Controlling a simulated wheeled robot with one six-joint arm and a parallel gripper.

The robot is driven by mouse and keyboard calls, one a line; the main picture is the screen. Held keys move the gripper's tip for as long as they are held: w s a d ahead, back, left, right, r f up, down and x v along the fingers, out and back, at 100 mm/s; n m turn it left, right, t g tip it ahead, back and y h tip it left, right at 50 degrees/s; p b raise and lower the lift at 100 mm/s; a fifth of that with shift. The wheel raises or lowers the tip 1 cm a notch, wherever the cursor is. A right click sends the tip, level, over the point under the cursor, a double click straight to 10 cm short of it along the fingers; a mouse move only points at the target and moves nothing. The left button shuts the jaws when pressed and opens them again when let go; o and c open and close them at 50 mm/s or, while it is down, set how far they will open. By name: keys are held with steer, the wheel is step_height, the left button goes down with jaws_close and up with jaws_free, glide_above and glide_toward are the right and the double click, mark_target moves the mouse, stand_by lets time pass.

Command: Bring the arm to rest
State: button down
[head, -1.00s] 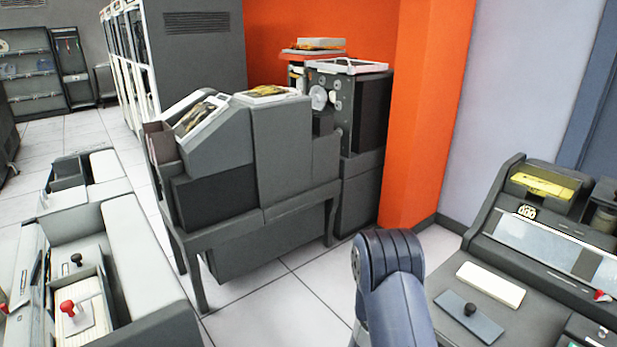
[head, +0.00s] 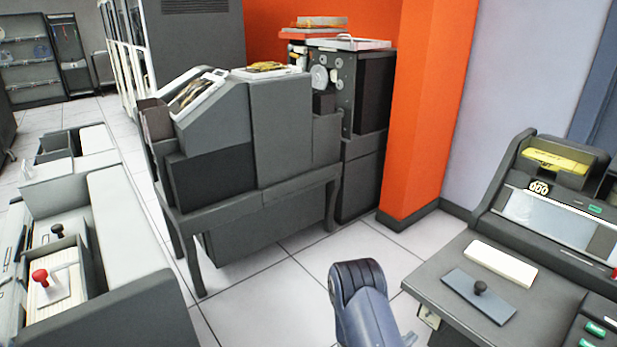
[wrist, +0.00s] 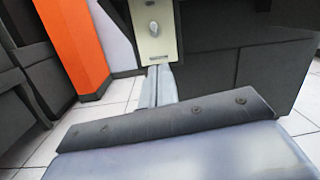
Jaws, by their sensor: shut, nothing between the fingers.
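My gripper (wrist: 158,84) shows in the wrist view as two pale grey fingers lying together, shut and empty, beyond a dark bar with screws. Behind the fingertips in that view is a cream panel (wrist: 153,40) with a small oval knob, on the front of a dark machine. I cannot tell the gap between fingertips and panel. In the head view my blue-grey arm (head: 362,300) is bent at the bottom centre, left of the right-hand console. The gripper itself cannot be made out there.
A dark console (head: 440,285) with a cream block (head: 500,264) and a knobbed plate (head: 478,296) stands at right. A grey card machine (head: 230,150) on legs stands ahead, beside an orange pillar (head: 428,110). A white-topped machine (head: 135,230) is at left. Tiled floor (head: 265,300) lies open between.

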steer(key=shift+v, duration=2.3)
steer(key=shift+d+r, duration=0.1)
steer(key=shift+r, duration=0.05)
